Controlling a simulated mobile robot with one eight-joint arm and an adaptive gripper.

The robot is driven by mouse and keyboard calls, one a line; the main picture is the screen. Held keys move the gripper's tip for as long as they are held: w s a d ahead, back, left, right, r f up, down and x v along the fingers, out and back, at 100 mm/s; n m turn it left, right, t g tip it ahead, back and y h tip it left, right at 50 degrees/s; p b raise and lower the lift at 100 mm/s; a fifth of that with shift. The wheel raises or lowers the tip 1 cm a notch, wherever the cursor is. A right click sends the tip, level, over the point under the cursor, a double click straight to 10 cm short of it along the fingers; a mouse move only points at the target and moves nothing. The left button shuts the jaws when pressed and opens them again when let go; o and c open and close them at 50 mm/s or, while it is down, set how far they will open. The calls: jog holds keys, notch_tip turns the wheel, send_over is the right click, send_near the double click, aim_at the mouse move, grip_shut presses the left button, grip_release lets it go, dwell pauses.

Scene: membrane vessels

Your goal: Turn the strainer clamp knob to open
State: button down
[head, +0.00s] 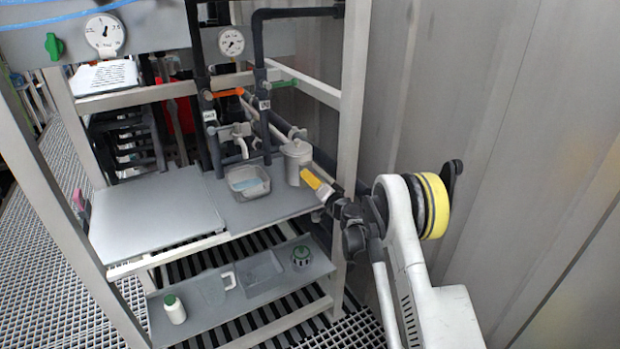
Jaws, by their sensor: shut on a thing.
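A light grey lidded canister (297,158), which looks like the strainer, stands at the right rear of the rack's upper shelf, by the dark pipes. My gripper (309,177) reaches in from the right, with a yellow part at its front end against the canister's lower right side. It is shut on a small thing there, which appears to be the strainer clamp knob. The knob itself is hidden or too small to make out, so its turn position cannot be told.
Valves with orange (228,93) and green handles sit above. A rack post (351,110) stands close to my arm. The lower shelf (215,318) holds a white bottle (175,309), a jug and a green-lidded jar (301,258).

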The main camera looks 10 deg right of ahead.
jog(key=shift+a, duration=0.1)
jog(key=c, duration=1.1)
grip_release()
jog(key=shift+o, duration=0.2)
jog(key=shift+s, duration=0.1)
jog(key=v, duration=1.2)
